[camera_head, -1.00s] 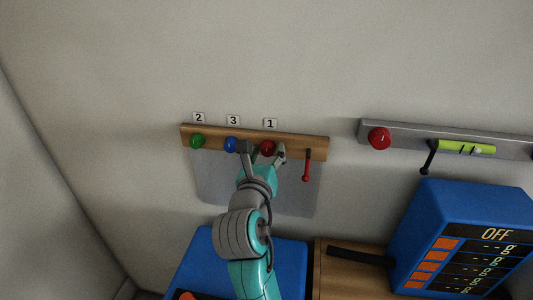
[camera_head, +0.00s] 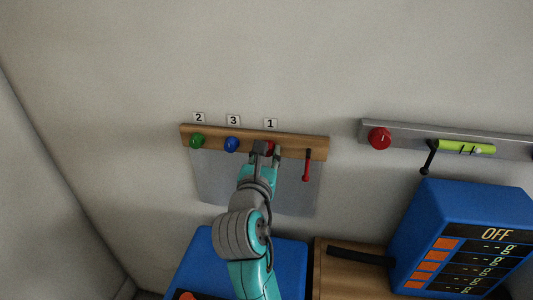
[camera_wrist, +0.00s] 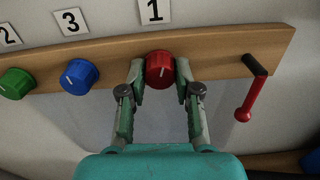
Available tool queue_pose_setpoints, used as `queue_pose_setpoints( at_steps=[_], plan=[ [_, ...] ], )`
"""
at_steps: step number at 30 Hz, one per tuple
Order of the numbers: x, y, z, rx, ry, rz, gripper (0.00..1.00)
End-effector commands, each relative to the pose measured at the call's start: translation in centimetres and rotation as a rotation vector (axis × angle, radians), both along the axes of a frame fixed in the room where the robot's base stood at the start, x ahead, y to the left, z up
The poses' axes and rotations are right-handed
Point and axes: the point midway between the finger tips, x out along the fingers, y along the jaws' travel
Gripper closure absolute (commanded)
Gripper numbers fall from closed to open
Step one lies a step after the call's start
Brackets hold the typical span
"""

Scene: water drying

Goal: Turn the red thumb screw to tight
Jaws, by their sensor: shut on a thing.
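The red thumb screw (camera_wrist: 160,68) sits on the wooden rail (camera_wrist: 215,45) under the label 1 (camera_wrist: 154,11). A short pale mark shows on its face, pointing roughly up. My gripper (camera_wrist: 160,75) has one finger on each side of the red screw and is shut on it. In the head view my gripper (camera_head: 267,150) covers most of the red screw (camera_head: 270,147). The blue knob (camera_wrist: 79,77) under label 3 and the green knob (camera_wrist: 16,83) under label 2 are to the left.
A red-handled lever (camera_wrist: 249,98) hangs just right of my gripper. In the head view a grey rail (camera_head: 410,138) with another red knob (camera_head: 379,138) and a green level (camera_head: 466,147) is at the right. A blue box reading OFF (camera_head: 460,240) stands below it.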

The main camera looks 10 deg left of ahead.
Motion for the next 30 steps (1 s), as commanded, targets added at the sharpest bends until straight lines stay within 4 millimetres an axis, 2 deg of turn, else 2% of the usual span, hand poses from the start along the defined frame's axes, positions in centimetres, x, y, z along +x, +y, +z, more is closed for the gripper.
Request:
queue_pose_setpoints(
  at_steps=[30],
  plan=[
    [0.00,0.05,-0.01,0.963,-0.032,-0.001,1.00]
  ],
)
